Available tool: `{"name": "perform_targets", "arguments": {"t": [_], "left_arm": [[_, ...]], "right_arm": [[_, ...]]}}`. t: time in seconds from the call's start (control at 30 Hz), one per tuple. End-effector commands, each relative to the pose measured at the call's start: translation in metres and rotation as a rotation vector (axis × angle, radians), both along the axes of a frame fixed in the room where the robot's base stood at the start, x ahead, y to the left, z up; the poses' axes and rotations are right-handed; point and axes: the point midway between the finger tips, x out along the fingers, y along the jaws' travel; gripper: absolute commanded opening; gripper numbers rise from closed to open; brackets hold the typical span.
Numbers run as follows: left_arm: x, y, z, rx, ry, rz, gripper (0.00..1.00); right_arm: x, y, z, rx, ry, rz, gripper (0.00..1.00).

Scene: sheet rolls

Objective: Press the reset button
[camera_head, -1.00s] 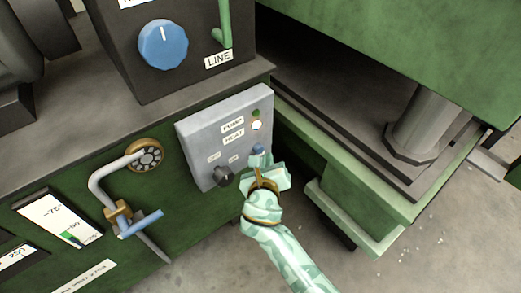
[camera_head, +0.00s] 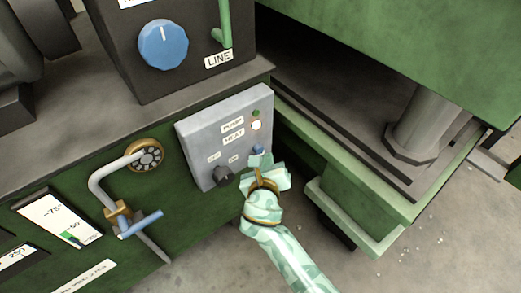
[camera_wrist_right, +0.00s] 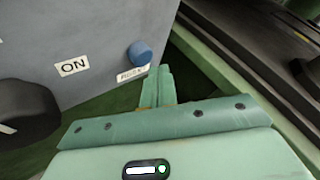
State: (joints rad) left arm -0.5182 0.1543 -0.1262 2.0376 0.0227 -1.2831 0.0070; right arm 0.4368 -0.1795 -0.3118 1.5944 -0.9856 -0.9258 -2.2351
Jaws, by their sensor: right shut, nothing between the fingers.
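The small blue button (camera_head: 258,149) sits at the lower right of the grey control box (camera_head: 195,135). In the right wrist view the blue button (camera_wrist_right: 140,53) protrudes from the box face, with a small, hard-to-read label beside it. My right gripper (camera_head: 261,162) is shut and empty, just below the button in the head view. In the wrist view its closed fingertips (camera_wrist_right: 160,72) are close to the button, slightly right of and below it. I cannot tell whether they touch it. My left gripper is not in view.
A black knob (camera_head: 223,174) with an ON label (camera_wrist_right: 72,66) is left of the button. A lit lamp (camera_head: 256,125) is above it. A bent pipe with a blue-handled valve (camera_head: 140,224) stands to the left. Green machine framing (camera_head: 370,190) is close on the right.

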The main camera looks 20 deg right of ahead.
Motion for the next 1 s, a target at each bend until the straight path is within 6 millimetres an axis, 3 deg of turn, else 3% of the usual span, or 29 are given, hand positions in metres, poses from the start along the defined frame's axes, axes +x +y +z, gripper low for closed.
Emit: {"name": "perform_targets", "arguments": {"t": [1.0], "left_arm": [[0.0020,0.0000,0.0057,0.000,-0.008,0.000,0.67]], "right_arm": [[0.0090,0.0033,0.0008,0.000,0.000,0.000,0.00]]}}
